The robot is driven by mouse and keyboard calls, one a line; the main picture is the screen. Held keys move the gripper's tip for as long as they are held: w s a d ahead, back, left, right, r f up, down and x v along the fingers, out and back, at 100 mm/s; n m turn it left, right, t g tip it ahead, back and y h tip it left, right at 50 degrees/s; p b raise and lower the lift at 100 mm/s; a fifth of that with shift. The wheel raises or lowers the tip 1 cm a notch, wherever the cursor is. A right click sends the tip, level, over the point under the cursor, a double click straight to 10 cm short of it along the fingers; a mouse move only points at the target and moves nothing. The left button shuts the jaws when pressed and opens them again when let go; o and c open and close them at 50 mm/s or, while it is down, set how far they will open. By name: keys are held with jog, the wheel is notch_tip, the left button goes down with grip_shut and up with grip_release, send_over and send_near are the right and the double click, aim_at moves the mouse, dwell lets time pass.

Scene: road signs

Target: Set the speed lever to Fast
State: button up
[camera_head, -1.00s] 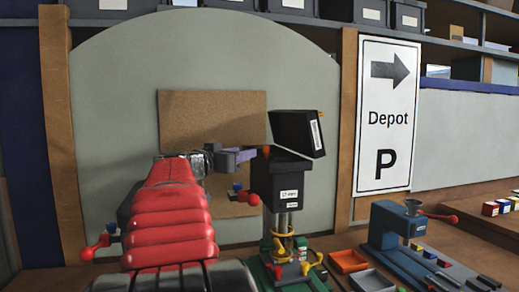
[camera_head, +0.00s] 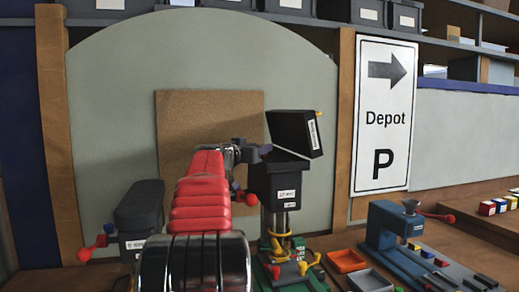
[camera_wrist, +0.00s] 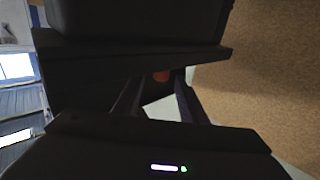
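A black machine (camera_head: 287,183) with a tilted, raised lid (camera_head: 294,131) stands on a green base right of my arm. A red knob (camera_head: 251,199) sticks out at its left side; I cannot tell if it is the speed lever, and no Fast mark is readable. My gripper (camera_head: 262,151) is at the machine's upper left edge, above the red knob, its tips partly hidden by the machine. In the wrist view its two dark fingers (camera_wrist: 160,98) are apart, with a dark body and a small orange-red patch (camera_wrist: 161,76) beyond them. I see nothing held.
A blue-grey machine (camera_head: 388,231) with a red-knobbed handle stands at right. Orange (camera_head: 346,261) and grey (camera_head: 371,280) trays lie between the machines. A dark device (camera_head: 138,215) with a red knob (camera_head: 84,254) is at left. A Depot sign (camera_head: 385,118) hangs behind.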

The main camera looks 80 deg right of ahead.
jog(key=shift+s+d, duration=0.1)
jog(key=shift+d, duration=0.3)
grip_shut()
dwell(0.5)
